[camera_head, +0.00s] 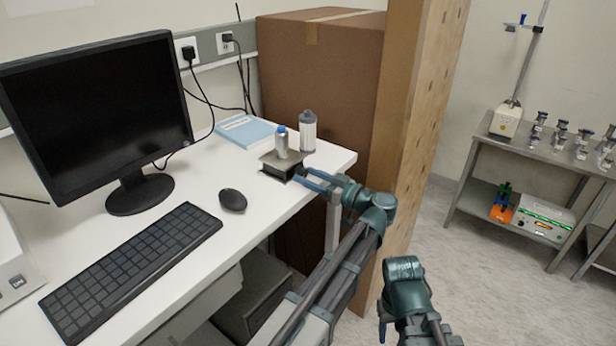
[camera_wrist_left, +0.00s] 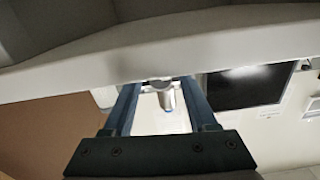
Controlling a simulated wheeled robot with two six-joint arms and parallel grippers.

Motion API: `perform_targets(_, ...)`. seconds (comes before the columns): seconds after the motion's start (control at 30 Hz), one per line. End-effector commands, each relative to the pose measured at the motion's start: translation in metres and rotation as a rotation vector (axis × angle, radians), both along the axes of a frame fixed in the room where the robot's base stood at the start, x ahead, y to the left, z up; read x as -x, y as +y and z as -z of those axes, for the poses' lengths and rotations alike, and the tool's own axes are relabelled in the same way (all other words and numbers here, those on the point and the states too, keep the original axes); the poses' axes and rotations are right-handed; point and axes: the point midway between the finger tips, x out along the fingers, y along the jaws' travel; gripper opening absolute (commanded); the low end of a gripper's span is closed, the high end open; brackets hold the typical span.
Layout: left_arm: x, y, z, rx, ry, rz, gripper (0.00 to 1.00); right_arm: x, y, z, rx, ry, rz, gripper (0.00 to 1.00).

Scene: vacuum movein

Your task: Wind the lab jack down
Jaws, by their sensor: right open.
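The lab jack (camera_head: 281,165) is a small dark jack with a flat grey top plate, standing near the far right corner of the white desk. A silver bottle with a blue cap (camera_head: 282,144) stands on it. My left gripper (camera_head: 303,178) reaches in from the right at the jack's side, its blue fingers close to it. In the left wrist view the fingers (camera_wrist_left: 160,98) are apart, with a small grey round part (camera_wrist_left: 160,84) between and beyond them. The jack's knob is not clear in the head view. My right gripper (camera_head: 382,326) is low in the head view, largely hidden by its wrist.
A grey bottle (camera_head: 307,131) stands just behind the jack, with a blue book (camera_head: 245,131) to the left. A mouse (camera_head: 232,200), keyboard (camera_head: 130,270) and monitor (camera_head: 95,110) take up the desk's left. A large cardboard box (camera_head: 318,75) stands behind the desk's corner.

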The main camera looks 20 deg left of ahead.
Motion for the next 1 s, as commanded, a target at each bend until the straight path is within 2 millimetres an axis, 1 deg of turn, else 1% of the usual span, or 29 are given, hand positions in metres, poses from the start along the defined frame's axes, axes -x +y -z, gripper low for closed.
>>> perform_targets(0.03,0.0000,0.0001,0.0000,0.000,0.000,0.000,0.47,0.0000,0.0000,0.0000,0.000,0.000,0.000,0.50)
perform_targets(0.17,-0.0001,0.0002,0.0000,0.000,0.000,0.000,0.24,-0.0001,0.0000,0.0000,0.000,0.000,0.000,0.50)
perform_targets(0.2,-0.0001,0.0002,0.0000,0.000,0.000,0.000,0.16,-0.0001,0.0000,0.0000,0.000,0.000,0.000,0.50)
perform_targets(0.3,-0.0001,0.0002,0.0000,0.000,0.000,0.000,0.00,-0.0001,0.0000,0.0000,0.000,0.000,0.000,0.50)
perform_targets(0.47,-0.0002,0.0002,0.0000,0.001,-0.004,0.000,0.00,-0.0001,0.0000,0.0000,0.000,0.000,0.000,0.50)
perform_targets(0.8,-0.0005,0.0000,-0.0001,0.077,-0.212,0.000,0.00,-0.0001,0.0000,0.0000,0.000,0.000,0.000,0.50)
perform_targets(1.0,-0.0005,-0.0001,-0.0001,0.085,-0.235,0.000,0.00,-0.0001,0.0000,0.0000,0.000,0.000,0.000,0.50)
